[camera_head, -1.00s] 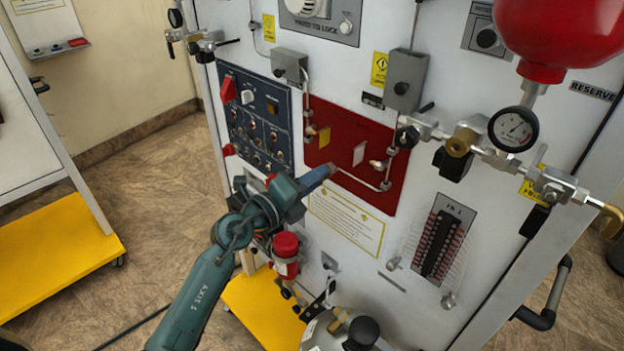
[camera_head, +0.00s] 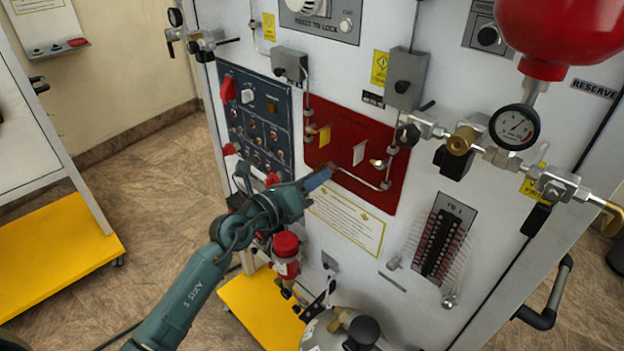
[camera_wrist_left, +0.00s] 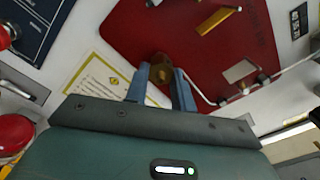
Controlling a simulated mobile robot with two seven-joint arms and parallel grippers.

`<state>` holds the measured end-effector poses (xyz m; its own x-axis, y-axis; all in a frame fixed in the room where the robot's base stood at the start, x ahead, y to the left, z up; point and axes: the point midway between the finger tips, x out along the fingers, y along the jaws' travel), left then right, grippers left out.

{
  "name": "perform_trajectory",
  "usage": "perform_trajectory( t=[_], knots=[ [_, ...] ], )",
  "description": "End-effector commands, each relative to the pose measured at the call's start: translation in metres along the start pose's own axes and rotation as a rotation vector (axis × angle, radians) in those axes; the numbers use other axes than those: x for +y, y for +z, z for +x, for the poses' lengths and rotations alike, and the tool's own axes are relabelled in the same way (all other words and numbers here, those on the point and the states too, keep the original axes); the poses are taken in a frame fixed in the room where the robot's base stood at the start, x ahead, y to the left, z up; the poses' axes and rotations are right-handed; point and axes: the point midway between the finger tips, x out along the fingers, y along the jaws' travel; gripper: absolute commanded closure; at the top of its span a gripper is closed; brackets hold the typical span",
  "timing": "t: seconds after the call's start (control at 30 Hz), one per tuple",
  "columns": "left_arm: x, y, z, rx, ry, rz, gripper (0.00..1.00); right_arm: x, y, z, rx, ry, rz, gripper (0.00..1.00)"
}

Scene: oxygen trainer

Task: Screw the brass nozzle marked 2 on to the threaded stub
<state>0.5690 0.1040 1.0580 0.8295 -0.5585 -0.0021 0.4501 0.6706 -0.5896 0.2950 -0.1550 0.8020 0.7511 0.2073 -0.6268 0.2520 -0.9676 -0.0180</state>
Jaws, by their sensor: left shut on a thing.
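My left gripper (camera_head: 325,174) is in front of the lower left of the red panel (camera_head: 392,195). Its blue fingers are shut on a small brown-brass piece, which I take to be the brass nozzle (camera_wrist_left: 161,68), seen between the fingertips in the left wrist view. A number on it cannot be read. In the head view the fingers mostly cover it. The threaded stub cannot be made out; whether the nozzle touches it cannot be told. My right gripper is not in view.
A yellow-edged notice (camera_head: 346,220) lies just below the fingers. Thin pipes run over the red panel, with a blue switch panel (camera_head: 228,78) to its left. A red-capped unit (camera_head: 286,245) stands below my wrist. A gauge (camera_head: 515,128) and valves are at right.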

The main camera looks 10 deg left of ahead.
Motion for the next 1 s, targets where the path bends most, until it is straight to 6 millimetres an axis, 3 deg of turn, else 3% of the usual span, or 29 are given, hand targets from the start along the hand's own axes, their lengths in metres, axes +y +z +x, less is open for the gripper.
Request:
perform_trajectory(
  t=[0.03,0.3,0.53,1.0],
  knots=[
    [-0.0074,0.0011,0.0022,-0.003,-0.015,0.027,1.00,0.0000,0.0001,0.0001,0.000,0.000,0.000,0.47],
    [-0.0076,0.0004,0.0023,-0.002,-0.015,0.043,1.00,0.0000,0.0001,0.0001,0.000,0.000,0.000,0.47],
    [-0.0056,-0.0006,0.0022,-0.002,-0.012,0.309,1.00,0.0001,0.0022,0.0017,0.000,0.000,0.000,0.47],
    [-0.0044,-0.0020,0.0020,0.001,-0.009,0.434,1.00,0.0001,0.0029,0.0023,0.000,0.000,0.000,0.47]
  ],
)
